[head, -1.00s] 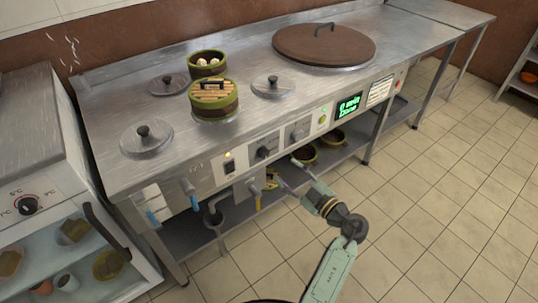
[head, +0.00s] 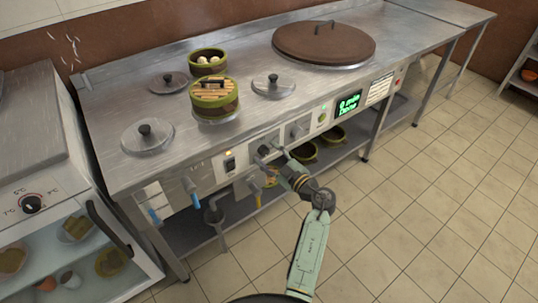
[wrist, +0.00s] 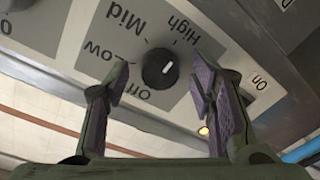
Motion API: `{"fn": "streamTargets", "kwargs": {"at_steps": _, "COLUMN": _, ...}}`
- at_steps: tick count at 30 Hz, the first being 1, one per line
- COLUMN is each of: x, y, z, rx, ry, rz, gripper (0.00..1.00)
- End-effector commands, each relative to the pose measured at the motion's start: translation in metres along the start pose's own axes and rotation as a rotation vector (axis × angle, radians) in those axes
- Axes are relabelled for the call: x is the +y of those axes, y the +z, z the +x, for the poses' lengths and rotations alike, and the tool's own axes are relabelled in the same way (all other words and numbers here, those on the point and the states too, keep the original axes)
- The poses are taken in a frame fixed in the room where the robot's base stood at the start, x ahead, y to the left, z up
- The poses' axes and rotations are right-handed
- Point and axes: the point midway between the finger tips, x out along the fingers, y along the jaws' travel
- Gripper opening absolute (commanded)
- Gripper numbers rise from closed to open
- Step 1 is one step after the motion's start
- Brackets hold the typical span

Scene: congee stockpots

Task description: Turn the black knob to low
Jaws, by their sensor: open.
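The black knob (wrist: 159,69) sits on the grey front panel in the wrist view, with Off, Low, Mid and High printed around it. Its white mark is on its right part and slants up to the right, towards the High side, away from Low. In the head view the knob (head: 264,149) is partly hidden by my gripper (head: 274,157). My gripper (wrist: 161,87) is open in the wrist view. Its fingers are on either side of the knob, with gaps, and it holds nothing.
A switch (head: 229,161) is left of the knob, and another control (head: 299,130) is to its right. Blue-handled (head: 193,194) and yellow-handled (head: 256,195) taps hang below the panel. A green display (head: 348,104) is further right. The tiled floor in front is clear.

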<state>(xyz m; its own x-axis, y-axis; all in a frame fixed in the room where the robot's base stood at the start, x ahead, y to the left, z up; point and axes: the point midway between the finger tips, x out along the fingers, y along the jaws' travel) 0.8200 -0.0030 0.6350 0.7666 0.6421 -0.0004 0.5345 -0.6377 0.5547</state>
Motion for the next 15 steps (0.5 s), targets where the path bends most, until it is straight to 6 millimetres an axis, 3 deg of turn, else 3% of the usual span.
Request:
{"fn": "streamTargets", "kwargs": {"at_steps": 4, "x": 0.0001, "y": 0.0, "z": -0.0002, "rx": 0.0, "ry": 0.0, "rz": 0.0, "gripper": 0.49}}
{"fn": "streamTargets", "kwargs": {"at_steps": 15, "x": 0.0002, "y": 0.0, "z": -0.0005, "rx": 0.0, "ry": 0.0, "rz": 0.0, "gripper": 0.24}}
